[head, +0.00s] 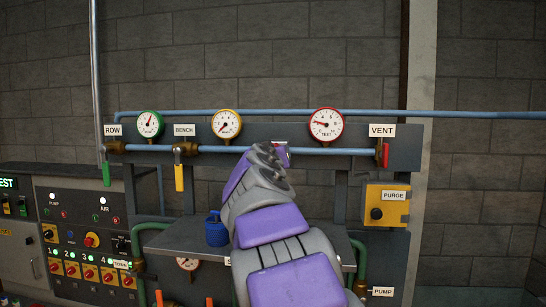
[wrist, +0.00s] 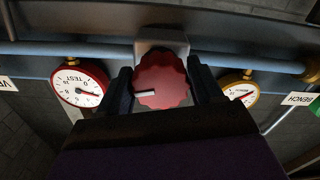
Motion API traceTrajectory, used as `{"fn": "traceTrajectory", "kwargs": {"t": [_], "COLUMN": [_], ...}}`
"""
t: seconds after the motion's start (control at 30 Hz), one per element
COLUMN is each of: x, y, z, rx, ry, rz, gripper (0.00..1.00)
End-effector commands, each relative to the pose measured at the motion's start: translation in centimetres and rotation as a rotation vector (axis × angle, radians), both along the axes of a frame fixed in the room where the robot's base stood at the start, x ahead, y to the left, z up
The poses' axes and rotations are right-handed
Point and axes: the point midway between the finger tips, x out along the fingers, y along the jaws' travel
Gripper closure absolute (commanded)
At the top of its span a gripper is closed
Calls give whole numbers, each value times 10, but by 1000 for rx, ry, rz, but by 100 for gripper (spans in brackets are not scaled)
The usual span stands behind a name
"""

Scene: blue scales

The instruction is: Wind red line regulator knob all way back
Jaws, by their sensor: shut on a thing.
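The red regulator knob (wrist: 163,90) has a scalloped rim and a white pointer mark, which lies toward the left in the upside-down wrist view. My gripper (wrist: 162,78) has one dark finger on each side of the knob and is shut on it. In the head view my gripper (head: 281,156) reaches up to the blue pipe between the yellow and red gauges and hides the knob. The red-rimmed TEST gauge (head: 326,125) has its needle pointing left; it also shows in the wrist view (wrist: 80,88).
A yellow-rimmed gauge (head: 226,124) and a green-rimmed gauge (head: 149,124) stand to the left. A red VENT handle (head: 385,155) and yellow BENCH handle (head: 179,177) hang from the pipe. A blue mug (head: 216,232) stands on the shelf (head: 180,241) beside my arm.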

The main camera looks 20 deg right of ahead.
Motion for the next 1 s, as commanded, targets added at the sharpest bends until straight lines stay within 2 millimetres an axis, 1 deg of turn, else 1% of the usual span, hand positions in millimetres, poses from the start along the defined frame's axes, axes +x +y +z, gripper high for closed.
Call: {"fn": "traceTrajectory", "kwargs": {"t": [0.07, 0.1, 0.3, 0.57, 0.67, 0.87, 1.0], "x": [0, 0, 0, -1, -5, -28, -49], "y": [1, 1, 1, 1, 4, 19, 34], "z": [0, 0, 0, 0, 0, -2, -2], "rx": [0, 0, 0, 0, 0, 0, -2], "ry": [-1, -1, -1, -1, -2, -3, -4], "rz": [1, 1, 1, 1, 1, 2, 3], "gripper": [65, 34, 15, 14, 14, 14, 14]}}
